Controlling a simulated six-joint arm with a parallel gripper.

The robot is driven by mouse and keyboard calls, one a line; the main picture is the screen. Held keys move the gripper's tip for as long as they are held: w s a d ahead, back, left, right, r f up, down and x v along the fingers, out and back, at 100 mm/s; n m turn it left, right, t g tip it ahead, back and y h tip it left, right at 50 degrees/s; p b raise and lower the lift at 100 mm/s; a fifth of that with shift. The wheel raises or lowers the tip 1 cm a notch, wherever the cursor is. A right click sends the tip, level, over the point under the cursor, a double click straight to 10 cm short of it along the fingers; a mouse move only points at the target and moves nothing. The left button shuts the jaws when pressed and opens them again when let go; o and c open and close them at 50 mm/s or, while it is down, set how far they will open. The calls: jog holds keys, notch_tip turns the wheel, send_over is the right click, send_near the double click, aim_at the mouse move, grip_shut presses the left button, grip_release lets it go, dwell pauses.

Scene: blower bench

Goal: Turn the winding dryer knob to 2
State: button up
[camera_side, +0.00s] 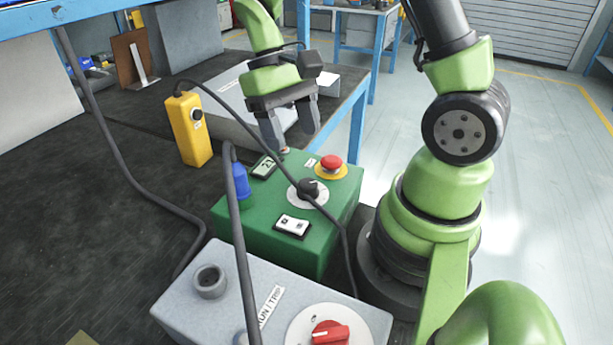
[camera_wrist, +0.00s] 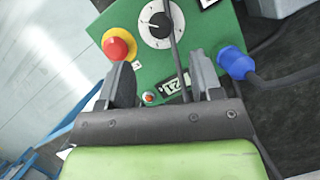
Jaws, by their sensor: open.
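A black knob (camera_side: 308,189) on a round white dial sits on top of the green control box (camera_side: 275,245). The knob also shows at the top of the wrist view (camera_wrist: 156,24), where its white mark points roughly left. The dial's markings are too small to read. My gripper (camera_side: 290,132) is open and empty above the box's far edge, apart from the knob. In the wrist view its two fingers (camera_wrist: 160,72) are spread, with the knob beyond their tips. A dark cable crosses beside the knob and hides part of the dial.
On the green box are a red emergency button (camera_side: 331,163), a small display (camera_side: 264,167), a rocker switch (camera_side: 292,226) and a blue plug (camera_side: 239,180). A grey box (camera_side: 235,290) with a red knob (camera_side: 330,333) stands in front. A yellow pendant (camera_side: 189,130) stands left. Cables hang across.

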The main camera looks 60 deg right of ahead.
aim_at(308, 183)
jog(key=x, duration=0.8)
jog(key=shift+s+f, duration=0.1)
jog(key=shift+f, duration=0.1)
jog(key=c, duration=0.9)
